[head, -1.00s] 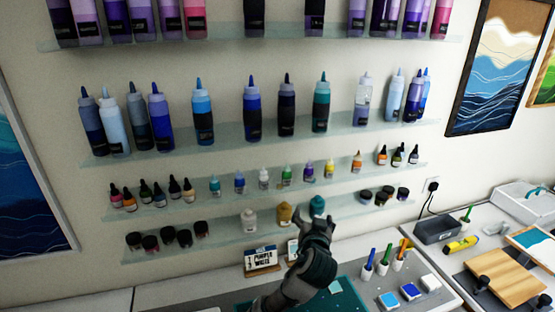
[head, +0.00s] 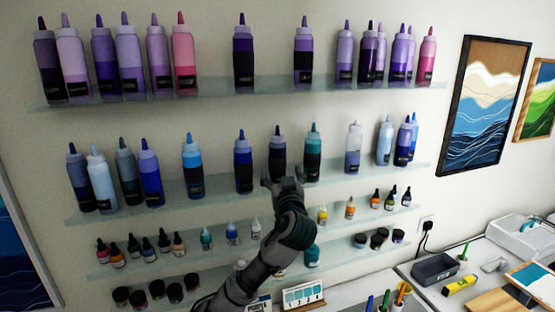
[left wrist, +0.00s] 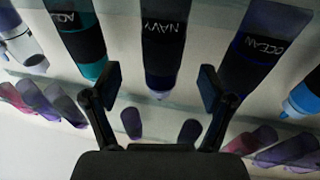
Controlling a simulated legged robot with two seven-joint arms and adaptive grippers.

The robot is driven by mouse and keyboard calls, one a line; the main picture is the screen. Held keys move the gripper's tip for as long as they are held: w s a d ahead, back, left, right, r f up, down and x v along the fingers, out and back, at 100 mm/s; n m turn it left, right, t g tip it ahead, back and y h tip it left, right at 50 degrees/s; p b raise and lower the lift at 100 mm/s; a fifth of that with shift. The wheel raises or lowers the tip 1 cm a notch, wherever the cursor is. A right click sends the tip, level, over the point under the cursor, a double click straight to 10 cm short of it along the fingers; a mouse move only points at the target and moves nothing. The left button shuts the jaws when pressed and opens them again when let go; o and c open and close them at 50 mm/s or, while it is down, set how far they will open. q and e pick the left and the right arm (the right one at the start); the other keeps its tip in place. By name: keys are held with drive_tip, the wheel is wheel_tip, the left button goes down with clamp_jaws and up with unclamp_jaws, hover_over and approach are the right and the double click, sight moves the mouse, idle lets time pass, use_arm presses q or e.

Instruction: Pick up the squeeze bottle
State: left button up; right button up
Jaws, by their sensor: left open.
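Several squeeze bottles with pointed caps stand on the glass shelves. My left gripper (head: 283,181) is open in front of the middle bottle shelf, at the lower part of a dark navy bottle (head: 277,155). In the left wrist view the bottle labelled NAVY (left wrist: 165,45) shows between the two spread fingers of the left gripper (left wrist: 158,85). I cannot tell whether the fingers touch it. A teal bottle labelled AQUA (left wrist: 82,45) and a blue bottle labelled OCEAN (left wrist: 258,50) stand on either side. In the head view the teal one (head: 313,155) is to the right. My right gripper is not seen.
The upper bottle shelf (head: 210,92) is above. Lower shelves hold small dropper bottles (head: 232,233) and dark jars (head: 157,289), partly hidden by my arm. Framed pictures (head: 486,105) hang at right. A worktable with a grey tray (head: 435,268) is below.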

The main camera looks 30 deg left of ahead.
sight(279, 168)
use_arm(q)
drive_tip(key=shift+w+a+r, duration=0.1)
drive_tip(key=shift+w+a, duration=0.35)
drive_tip(key=shift+w, duration=0.05)
drive_tip(key=p+x, duration=0.3)
drive_tip(key=x, duration=0.1)
drive_tip(key=shift+w+a, duration=0.15)
drive_tip(key=shift+a, duration=0.25)
drive_tip(key=shift+w+a+f, duration=0.2)
drive_tip(key=shift+f, duration=0.05)
drive_tip(key=shift+d, duration=0.15)
drive_tip(key=c, duration=1.4)
